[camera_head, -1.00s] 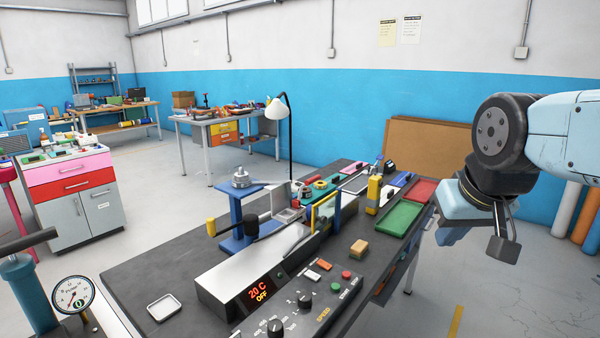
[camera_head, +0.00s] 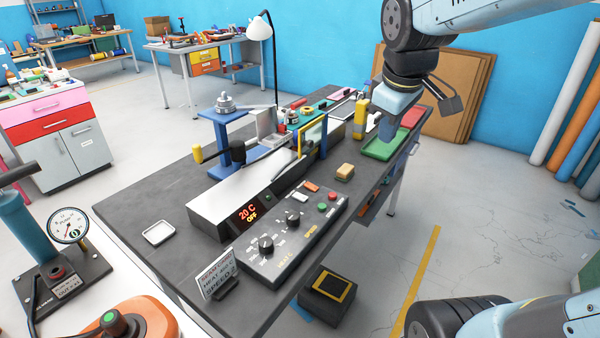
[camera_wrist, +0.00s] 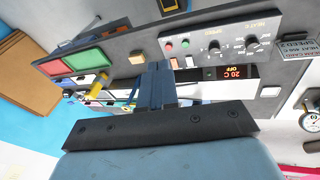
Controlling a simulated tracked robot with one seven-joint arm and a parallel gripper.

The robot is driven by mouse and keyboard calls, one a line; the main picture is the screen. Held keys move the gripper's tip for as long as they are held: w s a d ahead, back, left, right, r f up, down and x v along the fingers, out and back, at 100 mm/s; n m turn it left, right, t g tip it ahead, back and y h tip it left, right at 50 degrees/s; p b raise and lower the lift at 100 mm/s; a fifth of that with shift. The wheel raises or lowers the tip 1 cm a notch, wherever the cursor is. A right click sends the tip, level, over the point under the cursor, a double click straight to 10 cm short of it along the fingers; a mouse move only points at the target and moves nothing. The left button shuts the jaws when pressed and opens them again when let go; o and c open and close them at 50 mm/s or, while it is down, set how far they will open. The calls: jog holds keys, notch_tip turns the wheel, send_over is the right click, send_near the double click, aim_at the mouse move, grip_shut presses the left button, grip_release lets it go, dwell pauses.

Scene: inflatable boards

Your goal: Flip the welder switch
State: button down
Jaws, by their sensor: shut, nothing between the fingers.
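The welder (camera_head: 225,200) is a long silver-topped machine on the dark bench, and its display (camera_head: 247,213) reads "20 C OFF". A grey control panel (camera_head: 278,262) in front has two black knobs, a red-orange rocker switch (camera_head: 311,187), a pale switch (camera_head: 309,200), and green and red buttons (camera_head: 333,195). In the wrist view the panel (camera_wrist: 228,42) and display (camera_wrist: 233,72) appear upside down. My gripper (camera_head: 388,128) is shut and empty, pointing down above the bench's far right part, apart from the panel. Its fingers (camera_wrist: 158,85) partly cover the welder in the wrist view.
A green tray (camera_head: 384,149) and yellow bottle (camera_head: 360,118) lie close to my gripper. A tan block (camera_head: 344,172) sits beyond the panel. A sign (camera_head: 216,276) reading "SPEED 2" stands at the panel's near left end. A lamp (camera_head: 259,29) rises behind the welder.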

jog(key=w+a+f+n+g, duration=0.2)
jog(key=w+a+f+n, duration=0.35)
jog(key=w+n, duration=0.4)
jog(key=n+g, duration=0.2)
jog(key=n, duration=0.8)
send_over(303, 197)
notch_tip(303, 197, down, 8)
jog(key=shift+r+y, duration=0.15)
jog(key=shift+y, duration=0.15)
jog(key=shift+s, duration=0.1)
notch_tip(303, 197, down, 14)
jog(key=shift+d, duration=0.1)
jog(key=shift+w+a+r, duration=0.15)
jog(key=shift+w+a, duration=0.3)
jog(key=shift+a, duration=0.2)
